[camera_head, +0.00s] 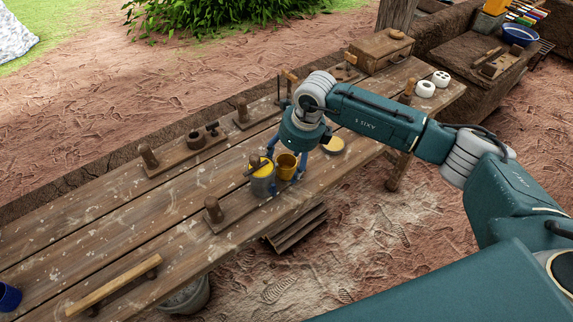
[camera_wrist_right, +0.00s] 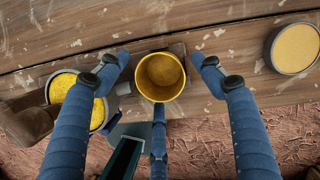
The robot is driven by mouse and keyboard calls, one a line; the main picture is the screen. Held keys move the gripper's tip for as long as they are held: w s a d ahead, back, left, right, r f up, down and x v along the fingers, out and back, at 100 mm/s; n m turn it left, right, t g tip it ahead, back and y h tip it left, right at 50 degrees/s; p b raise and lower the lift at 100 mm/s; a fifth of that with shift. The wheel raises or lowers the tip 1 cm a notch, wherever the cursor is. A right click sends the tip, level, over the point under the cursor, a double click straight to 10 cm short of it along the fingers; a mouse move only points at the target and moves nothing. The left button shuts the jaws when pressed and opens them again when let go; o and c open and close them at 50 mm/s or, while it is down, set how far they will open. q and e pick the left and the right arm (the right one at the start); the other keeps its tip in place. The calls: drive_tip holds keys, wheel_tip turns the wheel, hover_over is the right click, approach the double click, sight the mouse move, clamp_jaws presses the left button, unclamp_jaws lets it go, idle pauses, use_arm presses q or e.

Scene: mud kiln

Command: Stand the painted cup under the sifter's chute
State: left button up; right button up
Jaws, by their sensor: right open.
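A yellow-ochre cup (camera_head: 286,168), apparently the painted cup, stands upright near the table's front edge. It also shows in the right wrist view (camera_wrist_right: 160,94), open and seemingly empty. My right gripper (camera_head: 285,157) is above it with fingers pointing down. In the wrist view the fingers of the open gripper (camera_wrist_right: 160,72) spread to both sides and the near side of the cup, with gaps showing. Just left of the cup is a grey drum holding bright yellow material (camera_head: 263,178), possibly the sifter. My left gripper is not in view.
A round dish of pale yellow material (camera_head: 334,145) is right of the cup. Wooden fixtures with pegs (camera_head: 186,150) stand on the plank table (camera_head: 110,215). A wooden box (camera_head: 380,50) and white round pieces (camera_head: 425,89) are farther back. The table's left part is largely bare.

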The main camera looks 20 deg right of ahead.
drive_tip(key=b+v, duration=0.2)
drive_tip(key=v, duration=0.8)
drive_tip(key=shift+r, duration=0.15)
